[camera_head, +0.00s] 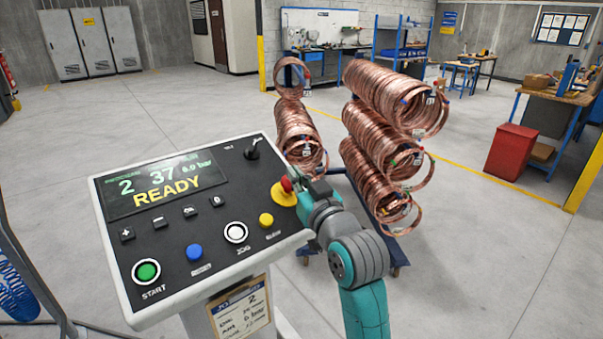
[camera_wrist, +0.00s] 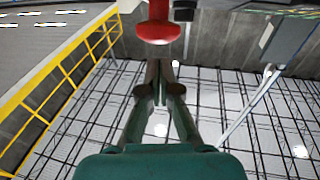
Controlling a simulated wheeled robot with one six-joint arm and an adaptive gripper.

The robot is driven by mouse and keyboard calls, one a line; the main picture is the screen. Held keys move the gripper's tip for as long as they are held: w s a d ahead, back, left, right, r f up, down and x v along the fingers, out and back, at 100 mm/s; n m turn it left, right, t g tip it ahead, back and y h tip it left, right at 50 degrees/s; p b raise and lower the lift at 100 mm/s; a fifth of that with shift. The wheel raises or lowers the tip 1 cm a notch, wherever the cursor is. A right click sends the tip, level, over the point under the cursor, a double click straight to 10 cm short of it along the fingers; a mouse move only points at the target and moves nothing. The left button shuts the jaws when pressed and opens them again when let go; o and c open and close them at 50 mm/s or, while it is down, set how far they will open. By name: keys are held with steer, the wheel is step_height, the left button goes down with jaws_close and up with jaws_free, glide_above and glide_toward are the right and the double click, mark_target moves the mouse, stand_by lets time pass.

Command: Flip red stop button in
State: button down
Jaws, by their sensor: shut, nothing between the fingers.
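The red stop button (camera_head: 286,184) sits on a yellow round base (camera_head: 281,196) at the right edge of the control panel (camera_head: 190,225). In the wrist view the red button (camera_wrist: 158,31) shows at the top centre, just beyond the fingertips. My gripper (camera_head: 306,182) is beside the button on its right, its fingers close to the red cap. In the wrist view my gripper (camera_wrist: 159,68) is shut with nothing between the fingers. I cannot tell whether the fingertips touch the button. The panel display (camera_head: 165,187) reads READY.
The panel also carries a green START button (camera_head: 146,271), a blue button (camera_head: 194,252), a white button (camera_head: 235,233), a yellow button (camera_head: 266,220) and a black lever (camera_head: 252,150). Copper coils (camera_head: 385,130) stand on a cart behind my arm.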

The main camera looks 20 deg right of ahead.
steer(key=shift+w+f, duration=0.2)
steer(key=shift+f, duration=0.35)
